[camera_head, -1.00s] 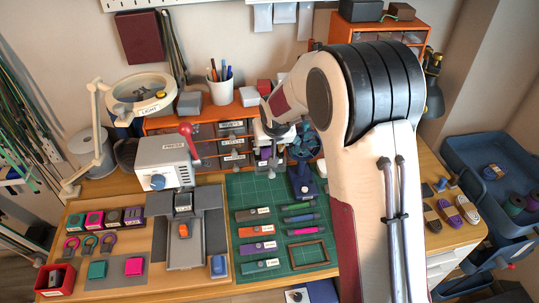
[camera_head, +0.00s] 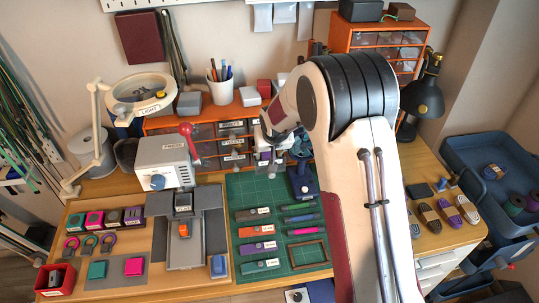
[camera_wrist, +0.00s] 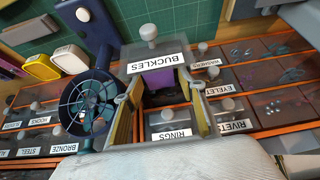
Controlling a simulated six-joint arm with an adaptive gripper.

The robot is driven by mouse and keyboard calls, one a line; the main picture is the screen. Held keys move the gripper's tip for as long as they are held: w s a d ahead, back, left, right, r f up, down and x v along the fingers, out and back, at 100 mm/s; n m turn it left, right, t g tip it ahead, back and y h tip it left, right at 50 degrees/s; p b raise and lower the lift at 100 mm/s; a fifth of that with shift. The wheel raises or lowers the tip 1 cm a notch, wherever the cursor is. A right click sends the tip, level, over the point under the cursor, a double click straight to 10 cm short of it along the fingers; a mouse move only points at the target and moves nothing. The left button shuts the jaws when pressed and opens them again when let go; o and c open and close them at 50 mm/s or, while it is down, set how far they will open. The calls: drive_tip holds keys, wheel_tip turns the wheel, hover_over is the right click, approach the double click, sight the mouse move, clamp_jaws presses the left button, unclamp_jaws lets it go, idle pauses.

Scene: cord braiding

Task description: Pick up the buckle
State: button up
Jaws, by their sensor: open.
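A drawer labelled BUCKLES (camera_wrist: 157,62) is pulled out from the orange cabinet, its front and round knob at the top of the wrist view. A purple thing, seemingly the buckle (camera_wrist: 160,80), shows inside it, partly hidden behind the label; its full shape cannot be made out. My gripper (camera_wrist: 161,88) is open, with its yellow-padded fingers on either side of the drawer's opening and the purple piece between them. I cannot tell whether they touch it.
A dark blue stand with a round fan-like wheel (camera_wrist: 88,105) is close beside my gripper. Shut drawers labelled RINGS (camera_wrist: 170,134), RIVETS and EYELETS lie around it. A green mat (camera_head: 245,190) with several tools is in front; a press (camera_head: 165,160) stands to the left.

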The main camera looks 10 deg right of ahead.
sight(269, 156)
drive_tip(key=shift+w+f, duration=0.1)
drive_tip(key=shift+f, duration=0.05)
idle(0.4)
drive_tip(key=c, duration=0.5)
drive_tip(key=shift+r, duration=5.05)
